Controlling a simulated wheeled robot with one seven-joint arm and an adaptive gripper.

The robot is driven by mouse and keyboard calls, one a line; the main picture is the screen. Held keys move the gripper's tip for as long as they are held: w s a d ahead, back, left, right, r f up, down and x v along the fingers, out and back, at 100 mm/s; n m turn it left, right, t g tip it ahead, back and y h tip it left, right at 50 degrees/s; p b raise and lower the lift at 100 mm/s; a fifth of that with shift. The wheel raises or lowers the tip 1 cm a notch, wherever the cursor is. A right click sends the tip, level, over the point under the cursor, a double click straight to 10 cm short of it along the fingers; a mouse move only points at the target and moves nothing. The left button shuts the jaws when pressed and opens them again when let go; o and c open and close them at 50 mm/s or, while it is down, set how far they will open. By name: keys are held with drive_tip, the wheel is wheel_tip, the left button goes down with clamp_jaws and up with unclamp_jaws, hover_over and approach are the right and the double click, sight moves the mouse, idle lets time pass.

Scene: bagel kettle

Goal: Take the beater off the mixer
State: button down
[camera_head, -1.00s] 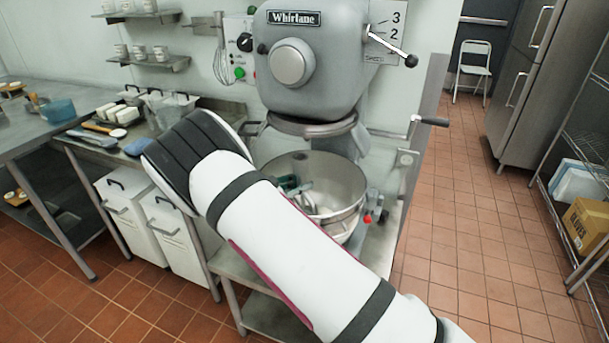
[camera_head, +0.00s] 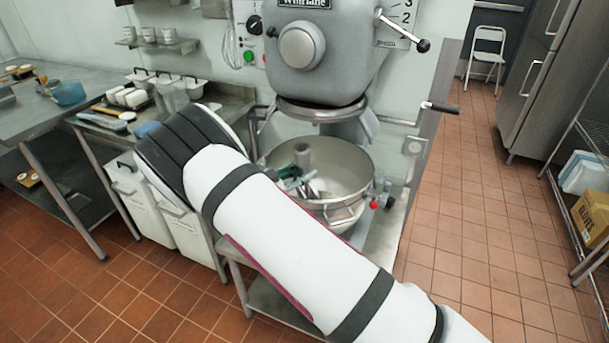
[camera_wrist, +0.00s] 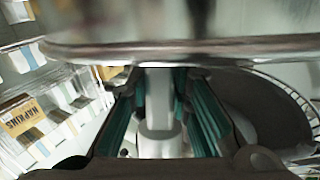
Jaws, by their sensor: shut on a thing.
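The grey mixer (camera_head: 322,62) stands against the wall, with its steel bowl (camera_head: 350,168) below the head. My gripper (camera_head: 298,186) is inside the left part of the bowl opening, partly hidden by my arm. Its teal fingers (camera_wrist: 163,112) are shut on the beater (camera_wrist: 158,118), a pale upright shaft between them in the wrist view. In the head view, the beater's grey shaft top (camera_head: 302,156) shows above the fingers, with a visible gap below the mixer head. Its lower part is mostly hidden. A round metal edge (camera_wrist: 180,48) crosses above the gripper in the wrist view.
The bowl rim surrounds the gripper closely. A steel counter with tubs (camera_head: 128,97) is at left, above white bins (camera_head: 165,220). The tiled floor at right (camera_head: 465,200) is clear.

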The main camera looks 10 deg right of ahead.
sight(295, 151)
drive_tip(key=shift+t+h, duration=0.3)
drive_tip(key=shift+s+a+r+p, duration=0.2)
drive_tip(key=shift+r+p, duration=0.2)
drive_tip(key=shift+r, duration=1.05)
drive_tip(key=shift+s+a+r+p, duration=0.1)
drive_tip(key=shift+s+r+p, duration=0.2)
drive_tip(key=shift+r, duration=1.15)
drive_tip(key=shift+s+a+r+p, duration=0.15)
drive_tip(key=shift+r+p, duration=0.3)
drive_tip(key=shift+r, duration=1)
drive_tip(key=s+a+r+p, duration=0.3)
drive_tip(key=s+r+p, duration=0.1)
drive_tip(key=r, duration=0.5)
drive_tip(key=shift+s+a+m+h, duration=0.3)
drive_tip(key=shift+s, duration=0.15)
